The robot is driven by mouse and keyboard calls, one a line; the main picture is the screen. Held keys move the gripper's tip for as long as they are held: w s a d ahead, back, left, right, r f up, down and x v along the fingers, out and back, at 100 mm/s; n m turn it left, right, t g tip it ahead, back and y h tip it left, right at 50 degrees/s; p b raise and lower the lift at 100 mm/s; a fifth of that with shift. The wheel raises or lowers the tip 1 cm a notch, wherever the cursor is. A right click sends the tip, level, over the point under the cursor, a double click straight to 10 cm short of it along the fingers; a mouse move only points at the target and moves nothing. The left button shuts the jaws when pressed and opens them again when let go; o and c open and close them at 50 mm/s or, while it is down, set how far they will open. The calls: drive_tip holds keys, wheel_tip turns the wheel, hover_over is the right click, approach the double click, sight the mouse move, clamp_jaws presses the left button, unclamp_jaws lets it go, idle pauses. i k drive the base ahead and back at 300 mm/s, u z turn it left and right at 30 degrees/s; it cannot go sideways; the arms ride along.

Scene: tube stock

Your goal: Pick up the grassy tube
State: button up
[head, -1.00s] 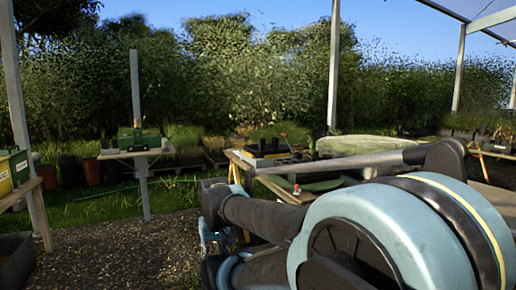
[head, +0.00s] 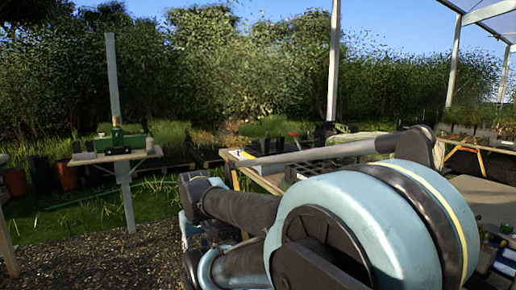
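No single grassy tube can be made out in the head view. Grassy plants (head: 265,127) show behind the wooden table (head: 240,160) in the middle, too small to tell apart as tubes. My arm fills the lower right and hides much of this table. My gripper is not visible; only arm links and joints show.
A small stand (head: 85,161) at left carries a green box (head: 120,141) beside a metal post (head: 113,75). Terracotta pots (head: 66,176) stand behind it. A trestle table (head: 470,146) with pots is at far right. Gravel (head: 90,255) at lower left looks clear.

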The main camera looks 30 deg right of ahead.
sight(266, 142)
drive_tip(key=u, duration=0.15)
drive_tip(key=i, duration=0.1)
drive_tip(key=z, duration=1.2)
drive_tip(key=k, duration=0.6)
drive_tip(key=u, duration=0.5)
drive_tip(key=i, duration=0.9)
drive_tip(key=u, duration=0.55)
drive_tip(key=i, duration=1.1)
drive_tip(key=z, duration=0.4)
drive_tip(key=i, duration=0.8)
drive_tip(key=z, duration=0.4)
